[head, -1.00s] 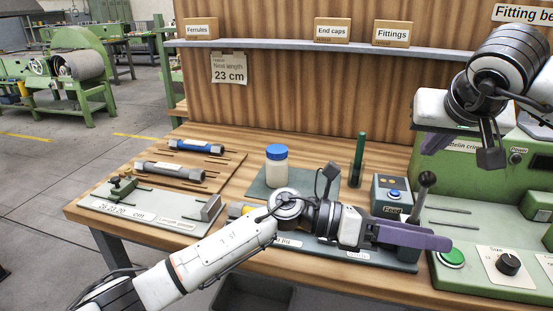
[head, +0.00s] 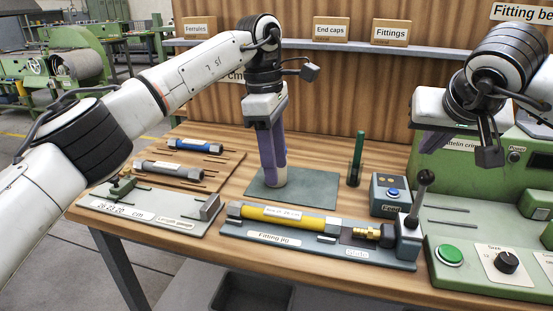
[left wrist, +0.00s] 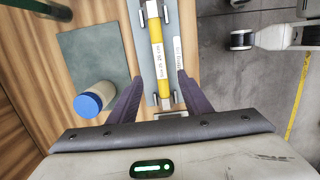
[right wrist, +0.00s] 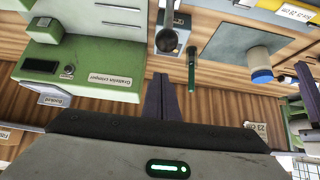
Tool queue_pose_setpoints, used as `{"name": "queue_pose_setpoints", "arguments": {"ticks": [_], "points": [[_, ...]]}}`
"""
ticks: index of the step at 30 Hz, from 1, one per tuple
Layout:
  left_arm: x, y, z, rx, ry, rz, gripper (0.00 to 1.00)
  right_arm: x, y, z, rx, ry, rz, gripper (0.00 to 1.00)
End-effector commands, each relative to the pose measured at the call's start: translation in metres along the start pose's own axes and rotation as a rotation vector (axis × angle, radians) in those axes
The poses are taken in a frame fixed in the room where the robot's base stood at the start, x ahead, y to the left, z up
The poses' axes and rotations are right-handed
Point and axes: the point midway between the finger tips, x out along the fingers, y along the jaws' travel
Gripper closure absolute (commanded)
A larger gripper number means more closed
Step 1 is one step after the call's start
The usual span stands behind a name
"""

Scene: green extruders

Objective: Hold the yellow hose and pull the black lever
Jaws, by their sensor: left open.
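The yellow hose (head: 285,215) lies in the grey fitting jig (head: 250,235), between a clamp at its left and a brass fitting (head: 367,233) at its right. The black lever (head: 420,195) stands nearly upright at the jig's right end; its round knob shows in the right wrist view (right wrist: 166,40). My left gripper (head: 272,183) points down above the dark mat, behind the hose. In the left wrist view its fingers (left wrist: 160,90) are apart and empty, with the hose (left wrist: 157,50) below and apart from them. My right gripper (right wrist: 162,85) has its fingers together, holding nothing visible, by the green crimper.
A blue-capped jar (left wrist: 94,100) stands on the mat (head: 315,188), largely hidden by my left gripper in the head view. The crimper (head: 480,215) stands right.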

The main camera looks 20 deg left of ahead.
Motion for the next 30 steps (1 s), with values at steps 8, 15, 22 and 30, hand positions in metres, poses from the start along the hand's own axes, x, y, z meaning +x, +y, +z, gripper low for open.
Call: {"name": "queue_pose_setpoints", "arguments": {"ticks": [8, 15, 22, 30], "points": [[0.05, -0.001, 0.0, 0.001, -0.002, -0.004, 0.55, 0.0, 0.0, 0.0, 0.0, 0.0, 0.0, 1.0], [0.092, -0.001, 0.001, 0.001, -0.003, -0.003, 0.55, 0.0, 0.0, 0.0, 0.0, 0.0, 0.0, 1.0], [0.111, -0.001, 0.001, 0.001, -0.003, 0.0, 0.55, 0.0, 0.0, 0.0, 0.0, 0.0, 0.0, 1.0], [0.114, -0.001, 0.002, 0.001, -0.003, 0.0, 0.55, 0.0, 0.0, 0.0, 0.0, 0.0, 0.0, 1.0]]}}
